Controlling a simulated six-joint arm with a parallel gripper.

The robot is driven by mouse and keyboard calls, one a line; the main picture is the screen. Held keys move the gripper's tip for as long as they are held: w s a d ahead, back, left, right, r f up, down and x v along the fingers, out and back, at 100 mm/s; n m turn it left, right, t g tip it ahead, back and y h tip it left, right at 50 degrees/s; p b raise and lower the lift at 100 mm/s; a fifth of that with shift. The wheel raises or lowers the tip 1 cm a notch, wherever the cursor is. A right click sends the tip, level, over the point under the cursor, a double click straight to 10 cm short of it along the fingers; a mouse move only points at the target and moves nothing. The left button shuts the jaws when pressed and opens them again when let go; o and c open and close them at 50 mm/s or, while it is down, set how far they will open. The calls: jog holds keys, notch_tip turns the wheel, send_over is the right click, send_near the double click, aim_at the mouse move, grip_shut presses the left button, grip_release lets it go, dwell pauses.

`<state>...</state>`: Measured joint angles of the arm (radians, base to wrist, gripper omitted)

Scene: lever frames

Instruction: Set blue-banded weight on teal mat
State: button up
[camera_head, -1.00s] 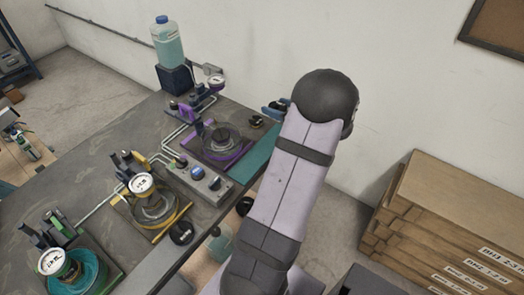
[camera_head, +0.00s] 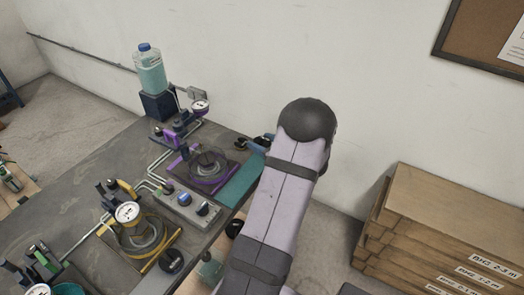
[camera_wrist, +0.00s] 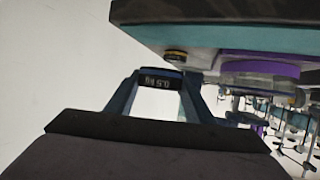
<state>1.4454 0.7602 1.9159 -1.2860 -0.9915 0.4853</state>
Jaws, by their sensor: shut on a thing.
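In the wrist view my gripper (camera_wrist: 157,84) is shut on a dark weight (camera_wrist: 158,81) marked 0.5 kg. The marking appears upside down, and I cannot make out the colour of its band. The teal mat (camera_head: 240,184) lies along the right edge of the bench in the head view, partly hidden by my arm. It seems to show as a teal strip (camera_wrist: 225,40) in the wrist view. My gripper (camera_head: 263,140) is mostly hidden behind my arm, near the mat's far end. The held weight looks apart from the mat.
A small dark weight (camera_head: 243,143) stands near the mat's far end; a brass-banded one (camera_wrist: 175,55) shows in the wrist view. The purple-ringed station (camera_head: 206,166), control box (camera_head: 186,204) and yellow-ringed station (camera_head: 143,238) stand left of the mat. A bottle (camera_head: 150,68) stands behind.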

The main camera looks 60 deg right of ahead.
jog(key=shift+f+p, duration=0.35)
jog(key=shift+f, duration=1.65)
jog(key=shift+f, duration=0.2)
jog(key=o, duration=1.5)
jog(key=shift+r, duration=0.2)
jog(key=b+v, duration=0.2)
jog(key=v, duration=1)
jog(key=shift+a+f, duration=0.1)
